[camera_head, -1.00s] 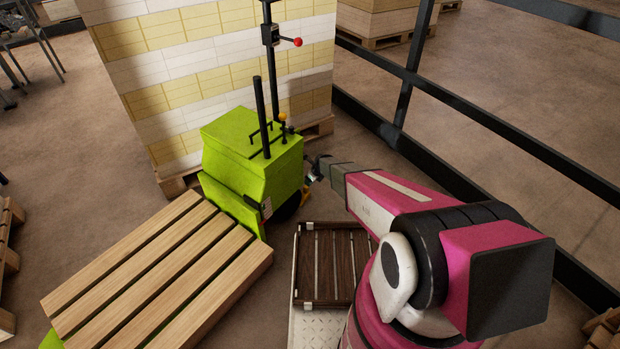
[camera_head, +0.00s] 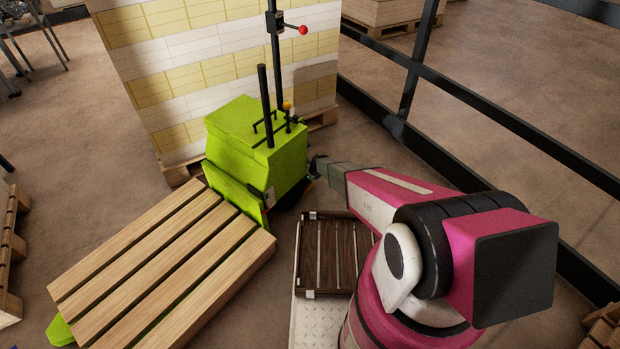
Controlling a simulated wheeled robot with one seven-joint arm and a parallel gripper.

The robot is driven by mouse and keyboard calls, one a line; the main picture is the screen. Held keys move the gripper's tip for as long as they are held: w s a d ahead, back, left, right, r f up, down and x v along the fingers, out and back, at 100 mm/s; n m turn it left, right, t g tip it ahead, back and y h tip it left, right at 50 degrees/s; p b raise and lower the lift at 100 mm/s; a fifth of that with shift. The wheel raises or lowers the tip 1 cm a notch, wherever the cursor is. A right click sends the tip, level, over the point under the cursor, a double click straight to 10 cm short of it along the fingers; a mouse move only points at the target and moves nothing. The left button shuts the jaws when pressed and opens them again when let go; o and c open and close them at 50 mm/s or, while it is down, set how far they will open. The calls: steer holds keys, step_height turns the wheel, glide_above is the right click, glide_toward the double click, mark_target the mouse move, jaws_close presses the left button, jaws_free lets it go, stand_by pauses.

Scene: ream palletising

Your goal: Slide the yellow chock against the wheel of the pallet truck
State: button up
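The lime-green pallet truck (camera_head: 257,155) stands left of centre, with its forks under a wooden pallet (camera_head: 165,270). Its dark wheel (camera_head: 291,199) shows low on the right side of the body, mostly in shadow. My gripper (camera_head: 314,168) is at the truck's right side, just above and right of the wheel. It is small and dark here, and I cannot tell whether its fingers are open or shut. I cannot clearly make out the yellow chock, which seems hidden around the gripper and wheel.
A tall load of white and yellow reams (camera_head: 180,75) on a pallet stands right behind the truck. A black rail (camera_head: 480,118) runs along the right. A dark slatted crate (camera_head: 330,232) lies near my base. Bare floor (camera_head: 95,165) is free at the left.

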jaws_close()
stand_by(0.4)
steer(key=shift+s+a, duration=0.55)
steer(key=shift+s, duration=0.2)
jaws_free()
steer(key=shift+s, duration=0.1)
steer(key=shift+r, duration=0.1)
steer(key=v, duration=1)
steer(key=shift+d+r, duration=0.15)
steer(key=shift+r, duration=0.15)
